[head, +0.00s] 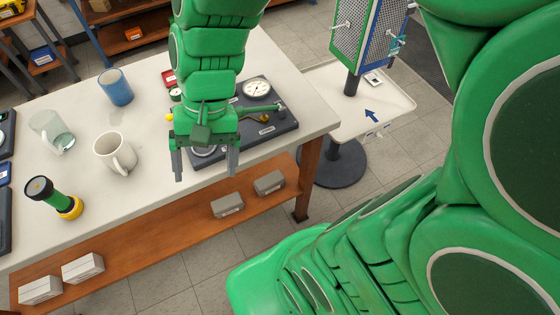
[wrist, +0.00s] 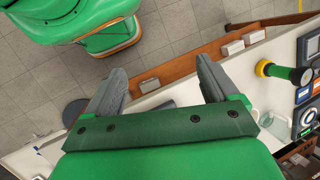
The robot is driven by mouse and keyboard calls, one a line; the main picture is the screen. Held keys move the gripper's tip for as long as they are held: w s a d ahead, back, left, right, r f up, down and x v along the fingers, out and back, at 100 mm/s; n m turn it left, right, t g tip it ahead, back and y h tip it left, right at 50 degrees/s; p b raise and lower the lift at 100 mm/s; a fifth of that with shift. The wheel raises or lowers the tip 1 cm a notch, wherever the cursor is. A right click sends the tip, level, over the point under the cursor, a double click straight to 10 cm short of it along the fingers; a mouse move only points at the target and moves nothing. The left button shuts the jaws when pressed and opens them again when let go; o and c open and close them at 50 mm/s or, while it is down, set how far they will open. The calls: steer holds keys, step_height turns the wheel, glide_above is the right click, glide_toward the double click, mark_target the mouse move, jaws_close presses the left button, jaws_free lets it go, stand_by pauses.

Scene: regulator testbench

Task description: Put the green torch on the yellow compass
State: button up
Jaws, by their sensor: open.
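The green torch (head: 58,199) is near the front left edge of the white table, with its wide black head up. Its lower end meets a round yellow piece (head: 72,209), which looks like the yellow compass; the torch appears to stand upright on it. In the wrist view the torch (wrist: 281,71) is at the right, with the yellow piece (wrist: 262,68) at its end. My gripper (head: 205,166) is open and empty, pointing down near the table's front edge, well to the right of the torch. It also shows in the wrist view (wrist: 161,76).
A white mug (head: 115,152), a clear glass (head: 52,132) and a blue cup (head: 115,87) stand between torch and gripper or behind. A dark gauge bench (head: 275,128) lies beneath and behind my gripper. Small boxes (head: 228,205) sit on the lower shelf.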

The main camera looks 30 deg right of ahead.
steer(key=s+d+n+h, duration=0.1)
steer(key=s+d, duration=0.2)
steer(key=d, duration=0.3)
steer(key=s+d+n+t+h, duration=0.1)
steer(key=s+d+h, duration=0.1)
steer(key=s+d, duration=0.2)
steer(key=shift+d+r+h, duration=0.3)
steer(key=shift+d+r, duration=0.1)
steer(key=shift+d, duration=0.55)
